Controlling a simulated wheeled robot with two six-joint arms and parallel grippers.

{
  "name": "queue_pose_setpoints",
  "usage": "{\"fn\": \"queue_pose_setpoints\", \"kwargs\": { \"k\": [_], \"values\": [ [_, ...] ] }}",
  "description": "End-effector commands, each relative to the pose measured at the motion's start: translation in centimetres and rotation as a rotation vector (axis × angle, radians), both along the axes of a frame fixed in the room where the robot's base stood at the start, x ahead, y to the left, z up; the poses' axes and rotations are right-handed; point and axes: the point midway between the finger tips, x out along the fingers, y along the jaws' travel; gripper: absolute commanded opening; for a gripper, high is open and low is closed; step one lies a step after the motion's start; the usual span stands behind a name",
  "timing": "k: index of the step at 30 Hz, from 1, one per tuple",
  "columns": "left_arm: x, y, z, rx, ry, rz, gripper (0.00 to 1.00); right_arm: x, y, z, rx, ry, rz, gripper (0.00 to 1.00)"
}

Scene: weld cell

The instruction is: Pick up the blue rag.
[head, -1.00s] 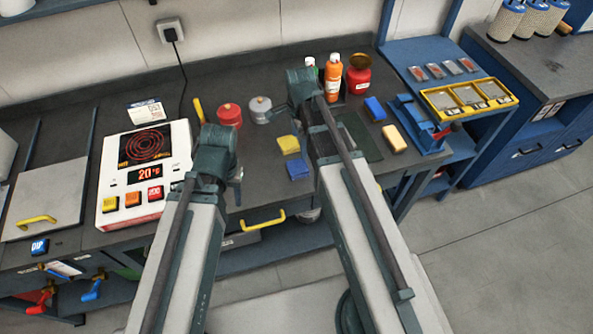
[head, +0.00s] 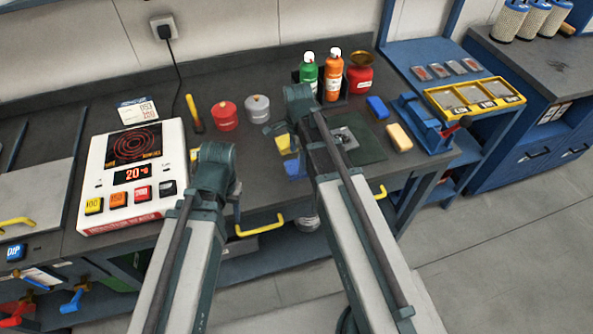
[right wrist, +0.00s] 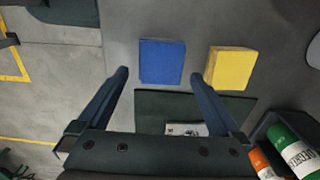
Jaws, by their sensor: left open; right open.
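The blue rag (head: 296,170) is a small flat folded square on the dark bench, just in front of a yellow folded square (head: 285,144). In the right wrist view the blue rag (right wrist: 162,60) is in full sight, left of the yellow square (right wrist: 230,68). My right gripper (right wrist: 160,76) is open and empty, its fingertips apart near the rag's lower edge; its height above the rag is unclear. My left gripper (head: 236,196) is open near the bench's front edge, left of the rag.
A dark mat (head: 372,150) with a metal piece lies right of the rag. Green (head: 308,72) and orange (head: 333,76) bottles stand behind it. A second blue block (head: 377,107) and a cream block (head: 399,138) lie right. A hot plate (head: 105,205) stands left.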

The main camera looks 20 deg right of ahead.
Motion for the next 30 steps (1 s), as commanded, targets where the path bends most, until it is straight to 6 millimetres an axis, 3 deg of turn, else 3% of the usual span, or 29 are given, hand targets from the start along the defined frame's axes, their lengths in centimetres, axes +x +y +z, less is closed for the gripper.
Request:
{"fn": "queue_pose_setpoints", "kwargs": {
  "k": [1,9,18,27,30],
  "values": [
    [0.0,0.0,-1.1,0.000,0.000,0.000,0.50,0.1,0.1,-1.1,0.000,0.000,0.000,1.00],
    [0.0,0.0,-4.2,0.000,0.000,0.000,0.50,0.2,0.3,-4.2,0.000,0.000,0.000,1.00],
    [0.0,0.0,-4.2,0.000,0.000,0.000,0.50,0.2,0.3,-4.2,0.000,0.000,0.000,1.00],
    [0.0,0.0,-4.2,0.000,0.000,0.000,0.50,0.2,0.3,-4.2,0.000,0.000,0.000,0.46],
    [0.0,0.0,-4.2,0.000,0.000,0.000,0.50,0.2,0.3,-4.2,0.000,0.000,0.000,0.33]
  ]
}}
